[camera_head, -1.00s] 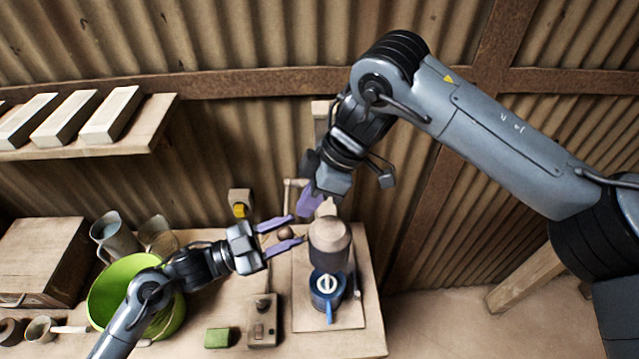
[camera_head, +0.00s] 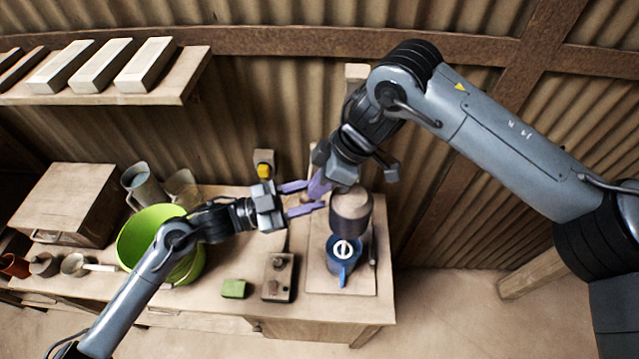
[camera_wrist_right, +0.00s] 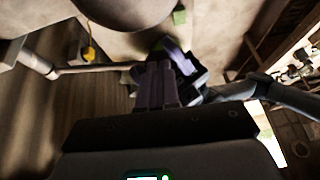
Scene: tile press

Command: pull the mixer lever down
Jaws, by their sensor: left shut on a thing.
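The mixer (camera_head: 351,212) stands on a board at the right end of the bench, its rounded brown-grey head above a blue jug (camera_head: 341,268). A thin upright rod (camera_head: 312,153) shows at its back left. My left gripper (camera_head: 313,195) reaches in from the left beside the mixer head, its purple fingers around the lever knob, which they mostly hide. My right gripper (camera_head: 318,186) hangs down just above and behind the left fingertips. In the right wrist view its two purple fingers (camera_wrist_right: 157,84) lie together with nothing seen between them; a left finger (camera_wrist_right: 181,57) is close by.
A green bowl (camera_head: 133,240) sits under my left arm. A control box (camera_head: 278,277) and a green block (camera_head: 233,289) lie in front of the left gripper. A yellow switch (camera_head: 264,170) is on the wall behind. A shelf with bricks (camera_head: 145,65) is at upper left.

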